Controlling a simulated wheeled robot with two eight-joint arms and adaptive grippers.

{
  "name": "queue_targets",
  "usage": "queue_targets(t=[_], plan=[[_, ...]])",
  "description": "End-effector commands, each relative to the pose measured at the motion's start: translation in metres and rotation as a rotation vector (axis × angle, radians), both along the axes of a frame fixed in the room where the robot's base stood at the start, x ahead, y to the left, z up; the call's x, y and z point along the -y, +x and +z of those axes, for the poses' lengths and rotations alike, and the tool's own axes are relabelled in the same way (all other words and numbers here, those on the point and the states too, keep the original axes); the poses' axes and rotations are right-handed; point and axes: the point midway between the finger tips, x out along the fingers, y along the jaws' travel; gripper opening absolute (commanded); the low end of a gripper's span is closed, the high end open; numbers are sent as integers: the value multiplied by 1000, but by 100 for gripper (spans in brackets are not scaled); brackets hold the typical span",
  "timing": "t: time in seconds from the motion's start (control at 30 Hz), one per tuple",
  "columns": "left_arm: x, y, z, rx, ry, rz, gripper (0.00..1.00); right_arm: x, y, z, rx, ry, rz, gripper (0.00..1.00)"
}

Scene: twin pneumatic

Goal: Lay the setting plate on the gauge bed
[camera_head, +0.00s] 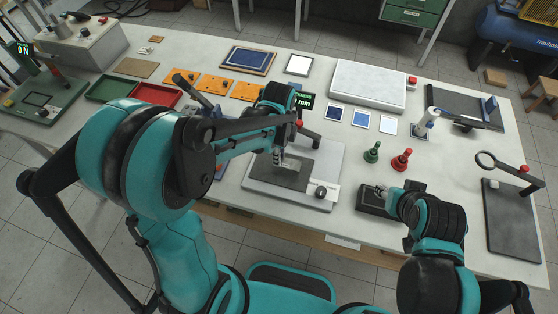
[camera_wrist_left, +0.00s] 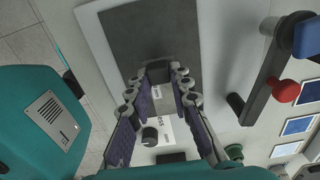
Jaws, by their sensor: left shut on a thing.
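The gauge bed (camera_head: 328,160) is a light grey slab at the middle front of the table; its pale edge shows in the left wrist view (camera_wrist_left: 92,24). A flat dark grey plate, seemingly the setting plate (camera_head: 293,178), lies over it and shows large in the left wrist view (camera_wrist_left: 150,35). My left gripper (camera_head: 279,161) is shut on a small dark block (camera_wrist_left: 158,72) at the plate's near edge. I cannot tell if block and plate are one piece, or if the plate touches the bed. My right gripper (camera_head: 383,190) is over a low black box (camera_head: 371,205); its fingers are unclear.
A gauge arm with a red knob (camera_head: 297,122) stands behind the bed, close to my left gripper. A black knob (camera_head: 321,192) sits at the bed's front right. Green (camera_head: 372,152) and red (camera_head: 401,160) handled pieces stand to the right. A large pale slab (camera_head: 368,85) lies behind.

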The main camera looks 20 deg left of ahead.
Motion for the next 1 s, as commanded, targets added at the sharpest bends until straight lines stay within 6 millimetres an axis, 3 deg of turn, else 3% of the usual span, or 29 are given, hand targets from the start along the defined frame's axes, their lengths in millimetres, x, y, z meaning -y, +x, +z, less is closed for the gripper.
queue_targets(t=[0.17, 0.57, 0.6, 0.63, 1.0], plan=[[0, 0, -29, 0, 0, 0, 0, 0, 0, -12, 0, 0, 0, 40], [0, 0, -35, 0, 0, 0, 0, 0, 0, -15, 0, 0, 0, 40], [0, 0, -33, 0, 0, 0, 30, 0, 0, -14, 0, 0, 0, 40], [0, 0, -33, 0, 0, 0, 38, 0, 0, -14, 0, 0, 0, 40], [0, 0, -30, 0, 0, 0, 41, 0, 0, -10, 0, 0, 0, 40]])
